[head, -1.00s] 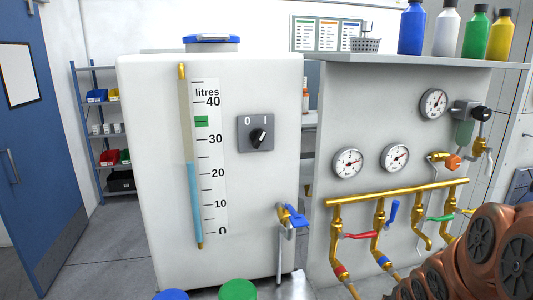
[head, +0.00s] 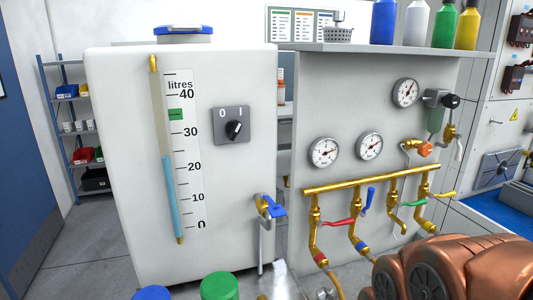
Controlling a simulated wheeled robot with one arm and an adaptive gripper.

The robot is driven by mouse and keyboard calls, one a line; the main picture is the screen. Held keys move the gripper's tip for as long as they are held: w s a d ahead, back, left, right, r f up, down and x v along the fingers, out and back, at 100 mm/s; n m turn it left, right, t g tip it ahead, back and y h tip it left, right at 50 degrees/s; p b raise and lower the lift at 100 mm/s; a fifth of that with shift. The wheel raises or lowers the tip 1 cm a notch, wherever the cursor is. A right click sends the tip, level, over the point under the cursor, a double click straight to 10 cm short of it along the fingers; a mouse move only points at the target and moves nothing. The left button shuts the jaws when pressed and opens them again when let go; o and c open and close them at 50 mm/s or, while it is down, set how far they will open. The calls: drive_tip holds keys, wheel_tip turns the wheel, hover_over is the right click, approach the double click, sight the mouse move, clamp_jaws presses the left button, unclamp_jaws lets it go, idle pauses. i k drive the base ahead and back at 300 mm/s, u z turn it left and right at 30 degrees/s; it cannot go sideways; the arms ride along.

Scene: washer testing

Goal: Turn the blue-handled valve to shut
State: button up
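The brass manifold (head: 335,188) on the grey panel has several drop valves with coloured levers. Its blue lever (head: 369,201) points up, roughly along its pipe and tilted a little right. The red lever (head: 337,222) beside it, the green lever (head: 413,203) and the yellow lever (head: 444,195) lie sideways. A second blue handle (head: 272,207) is on the brass tap at the white tank's lower right; it lies roughly level. Copper-coloured links of my arm fill the lower right, apart in the picture from both blue handles. My gripper's fingers do not show.
The white tank (head: 110,150) has a litre gauge (head: 168,150) and a dial switch (head: 233,127). Pressure gauges (head: 323,152) sit above the manifold. Bottles (head: 417,22) stand on the shelf above. A green lid (head: 220,286) and a blue lid (head: 152,293) are at the bottom edge.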

sight(371, 190)
drive_tip(key=u, duration=1.7)
drive_tip(key=k, duration=0.85)
drive_tip(key=z, duration=1.05)
drive_tip(key=i, duration=0.5)
drive_tip(key=z, duration=0.05)
